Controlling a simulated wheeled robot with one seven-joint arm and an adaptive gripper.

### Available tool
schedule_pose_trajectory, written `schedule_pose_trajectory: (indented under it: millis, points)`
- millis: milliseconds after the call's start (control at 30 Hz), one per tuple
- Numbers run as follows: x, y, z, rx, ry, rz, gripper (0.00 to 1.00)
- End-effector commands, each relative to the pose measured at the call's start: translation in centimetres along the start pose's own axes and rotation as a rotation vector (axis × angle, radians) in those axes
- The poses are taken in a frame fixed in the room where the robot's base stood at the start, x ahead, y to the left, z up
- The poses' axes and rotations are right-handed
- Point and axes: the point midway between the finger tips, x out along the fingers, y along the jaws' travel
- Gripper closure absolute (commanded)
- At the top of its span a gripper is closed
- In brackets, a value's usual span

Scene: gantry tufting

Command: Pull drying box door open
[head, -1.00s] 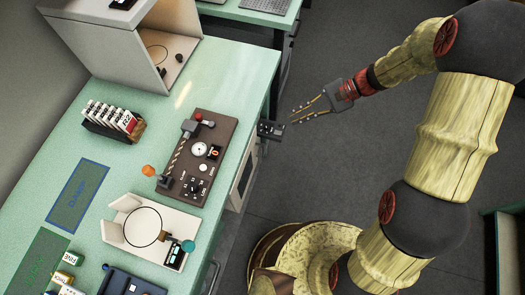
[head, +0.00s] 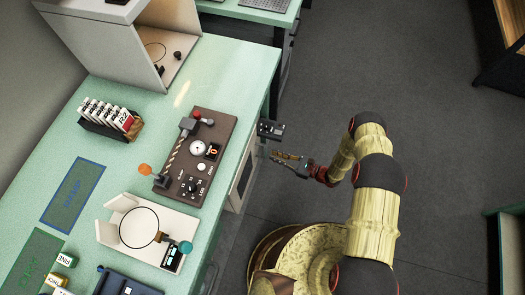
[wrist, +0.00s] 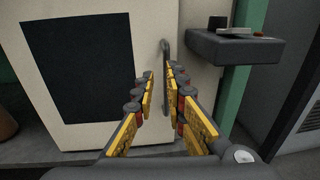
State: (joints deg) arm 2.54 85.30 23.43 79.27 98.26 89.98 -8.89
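The drying box door (wrist: 145,75) is a cream panel with a dark window (wrist: 80,68), and it looks closed. Its grey upright bar handle (wrist: 165,47) is near the door's right edge in the wrist view. My gripper (wrist: 160,78) is open, with yellow-padded fingers pointing at the door. The handle shows between the fingertips, its lower part partly hidden by the right finger; I cannot tell whether they touch. In the head view, the drying box (head: 242,184) sits beneath the bench, and my gripper (head: 276,159) is just right of it.
A dark bracket (wrist: 235,46) with small items juts out at the upper right of the door, close to my fingers; it also shows in the head view (head: 270,130). The green bench (head: 235,75) overhangs the box. Grey floor (head: 400,70) is open to the right.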

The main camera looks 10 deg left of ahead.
Motion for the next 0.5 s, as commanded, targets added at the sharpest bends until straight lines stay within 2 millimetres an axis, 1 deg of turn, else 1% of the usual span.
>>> schedule_pose_trajectory:
  millis: [33,100,233,367,500]
  points:
    - [-0.1,0.0,-1.0,0.008,-0.008,-0.031,0.87]
    - [-0.2,-0.2,-1.8,0.012,-0.014,-0.063,0.87]
    - [0.1,-0.4,-2.3,0.015,-0.02,-0.088,0.87]
    - [1.6,-0.5,-2.4,0.015,-0.02,-0.087,0.87]
    - [3.9,-0.6,-2.4,0.016,-0.02,-0.084,0.87]
